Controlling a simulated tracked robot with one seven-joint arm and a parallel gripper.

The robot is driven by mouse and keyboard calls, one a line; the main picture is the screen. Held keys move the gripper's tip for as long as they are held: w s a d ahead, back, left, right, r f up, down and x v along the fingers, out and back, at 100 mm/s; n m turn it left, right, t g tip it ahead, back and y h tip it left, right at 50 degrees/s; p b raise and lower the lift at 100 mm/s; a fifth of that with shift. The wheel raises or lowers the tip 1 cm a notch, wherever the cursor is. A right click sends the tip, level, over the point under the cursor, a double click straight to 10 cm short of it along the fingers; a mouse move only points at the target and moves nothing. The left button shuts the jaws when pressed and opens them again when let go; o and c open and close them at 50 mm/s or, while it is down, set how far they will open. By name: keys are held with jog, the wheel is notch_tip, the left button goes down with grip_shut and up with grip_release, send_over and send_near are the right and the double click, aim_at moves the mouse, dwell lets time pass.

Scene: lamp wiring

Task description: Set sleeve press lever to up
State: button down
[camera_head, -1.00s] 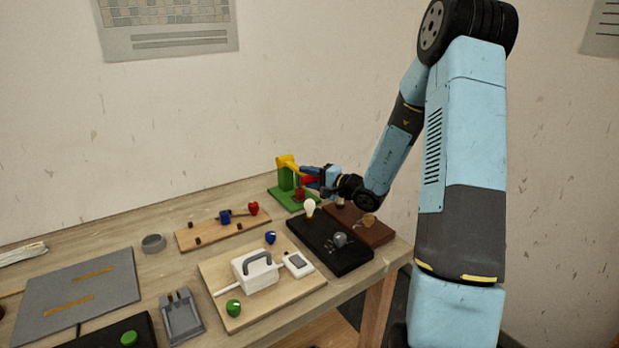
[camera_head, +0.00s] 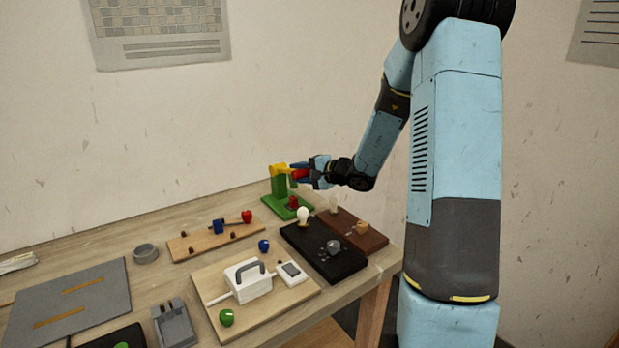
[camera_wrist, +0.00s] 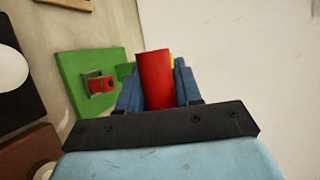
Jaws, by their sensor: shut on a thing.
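The sleeve press has a green base (camera_head: 273,209) and green post (camera_head: 279,187) at the back right of the bench. Its yellow lever part (camera_head: 280,168) sits on top of the post, and its red handle (camera_head: 299,175) points right, about level. My gripper (camera_head: 303,173) is shut on the red handle, with blue fingers on either side. In the wrist view the red handle (camera_wrist: 155,80) stands between the fingers, hiding most of the yellow part. The green base (camera_wrist: 88,65) with a red block (camera_wrist: 104,83) shows at left there.
A wooden board (camera_head: 215,241) with coloured pieces lies to the left. A white handled device (camera_head: 248,284) is nearer. The wall is close behind.

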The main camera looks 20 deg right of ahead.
jog(key=shift+w+a+r, duration=0.1)
jog(key=shift+w+r, duration=0.25)
jog(key=shift+r, duration=0.4)
jog(key=shift+w+a+r, duration=0.1)
jog(key=shift+w+r, duration=0.2)
jog(key=shift+r, duration=0.45)
jog(key=c, duration=0.8)
grip_release()
jog(key=shift+c, duration=0.2)
jog(key=shift+s+d, duration=0.1)
jog(key=v, duration=1.3)
jog(key=shift+s+d, duration=0.2)
jog(key=shift+s, duration=0.05)
jog(key=shift+a+r, duration=0.1)
